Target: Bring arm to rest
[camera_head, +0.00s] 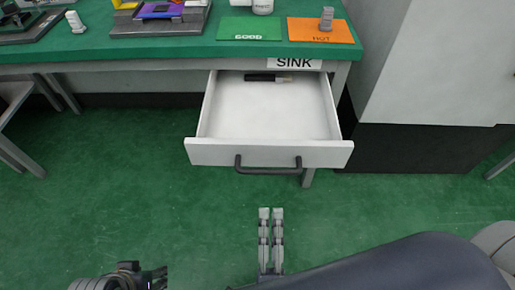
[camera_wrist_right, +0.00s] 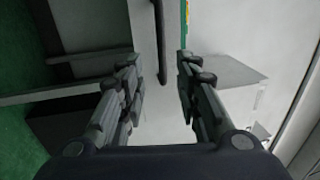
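My right arm (camera_head: 390,268) comes in from the lower right in the head view. Its right gripper (camera_head: 271,213) is in front of the drawer handle (camera_head: 268,170) and apart from it, pointing toward the bench. In the right wrist view the fingers (camera_wrist_right: 160,72) stand apart with nothing between them. Only a dark and grey part of my left arm (camera_head: 128,272) shows at the bottom left; its fingers cannot be made out.
The white drawer (camera_head: 265,115) is pulled out under the green-topped bench (camera_head: 230,48). A dark, slim object (camera_head: 262,77) lies at its back. The bench carries a GOOD mat (camera_head: 249,29) and an orange HOT mat (camera_head: 320,33). Green floor (camera_head: 110,190) is clear left of the drawer.

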